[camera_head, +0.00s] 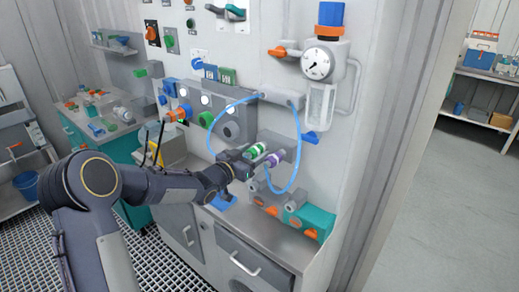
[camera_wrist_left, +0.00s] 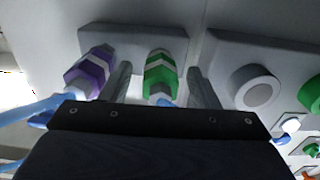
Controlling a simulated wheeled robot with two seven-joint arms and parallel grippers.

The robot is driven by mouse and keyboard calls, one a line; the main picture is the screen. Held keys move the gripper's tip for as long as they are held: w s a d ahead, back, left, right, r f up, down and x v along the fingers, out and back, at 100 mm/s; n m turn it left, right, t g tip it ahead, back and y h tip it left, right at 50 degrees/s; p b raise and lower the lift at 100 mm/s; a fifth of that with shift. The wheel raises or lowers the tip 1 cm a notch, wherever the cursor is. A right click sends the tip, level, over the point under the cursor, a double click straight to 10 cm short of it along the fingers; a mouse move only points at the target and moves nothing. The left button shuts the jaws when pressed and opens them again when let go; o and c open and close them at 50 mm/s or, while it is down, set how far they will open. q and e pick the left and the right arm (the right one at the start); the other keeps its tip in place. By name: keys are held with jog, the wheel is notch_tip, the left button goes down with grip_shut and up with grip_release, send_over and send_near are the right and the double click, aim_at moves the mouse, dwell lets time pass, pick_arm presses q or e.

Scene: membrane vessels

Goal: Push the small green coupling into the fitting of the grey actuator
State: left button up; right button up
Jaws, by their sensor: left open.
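The small green coupling (camera_head: 256,150), with a pale band, is seated at or against a grey block (camera_head: 286,143) on the wall panel; I cannot tell how deep it sits. In the left wrist view the green coupling (camera_wrist_left: 160,75) lies between the two fingers of my left gripper (camera_wrist_left: 163,85), with gaps on both sides. In the head view my left gripper (camera_head: 244,161) is at the coupling, open. A purple coupling (camera_wrist_left: 92,72) sits beside it on the same block (camera_wrist_left: 130,38). I cannot tell for certain which grey body is the actuator. My right gripper is out of view.
A grey unit with a round port (camera_head: 231,130) is left of the green coupling. A blue hose (camera_head: 297,140) loops around the couplings. A gauge (camera_head: 317,64) hangs above right. A teal block (camera_head: 311,222) stands on the counter below. The floor on the right is clear.

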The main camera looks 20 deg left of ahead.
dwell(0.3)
pick_arm(q)
grip_shut()
dwell(0.4)
jog(key=shift+s+a+f, duration=0.1)
jog(key=shift+s, duration=0.05)
jog(key=shift+s+a+b, duration=0.2)
jog(key=shift+s+b, duration=0.1)
jog(key=shift+s, duration=0.2)
jog(key=shift+v, duration=2.3)
